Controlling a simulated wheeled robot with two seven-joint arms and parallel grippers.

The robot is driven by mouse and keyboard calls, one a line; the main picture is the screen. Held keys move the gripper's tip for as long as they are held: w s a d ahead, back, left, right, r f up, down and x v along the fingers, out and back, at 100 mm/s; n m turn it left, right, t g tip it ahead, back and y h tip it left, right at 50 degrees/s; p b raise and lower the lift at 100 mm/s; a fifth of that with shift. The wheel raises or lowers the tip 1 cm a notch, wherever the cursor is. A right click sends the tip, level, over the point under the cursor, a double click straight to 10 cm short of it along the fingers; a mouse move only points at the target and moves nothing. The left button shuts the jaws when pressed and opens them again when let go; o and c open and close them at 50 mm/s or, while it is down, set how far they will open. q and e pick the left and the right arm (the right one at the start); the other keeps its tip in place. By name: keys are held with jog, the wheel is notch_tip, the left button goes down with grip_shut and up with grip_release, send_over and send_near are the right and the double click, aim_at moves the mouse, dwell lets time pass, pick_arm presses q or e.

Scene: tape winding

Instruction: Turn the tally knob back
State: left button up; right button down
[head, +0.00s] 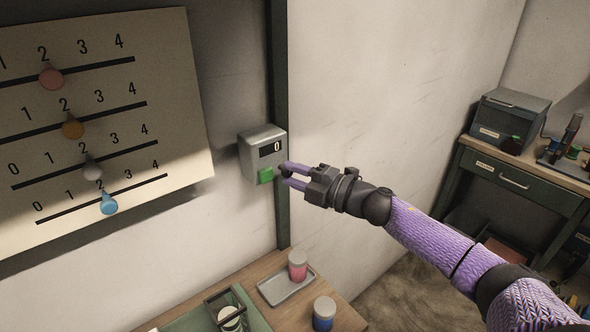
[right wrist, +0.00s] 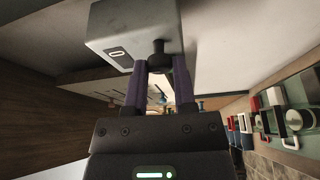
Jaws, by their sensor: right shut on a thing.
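The tally counter (head: 257,153) is a grey box on the wall beside a dark post, with a display reading 0 and a green button (head: 266,175) low on its front. In the right wrist view the grey box (right wrist: 113,28) fills the top. Its dark knob (right wrist: 158,47) sticks out from the side of the box. My right gripper (head: 283,175) is at the right side of the counter, its two purple fingers shut on the knob; it also shows in the right wrist view (right wrist: 160,64). The knob is mostly hidden in the head view. My left gripper is not in view.
A board (head: 100,110) with several numbered slider rows hangs at the left. Below, a wooden table (head: 344,316) holds a tray (head: 270,290), a pink jar (head: 298,266) and a blue jar (head: 324,313). A workbench (head: 510,180) stands at the far right.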

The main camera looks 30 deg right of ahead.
jog(key=shift+n, duration=0.5)
jog(key=shift+p, duration=0.3)
jog(key=shift+c, duration=2.2)
grip_release()
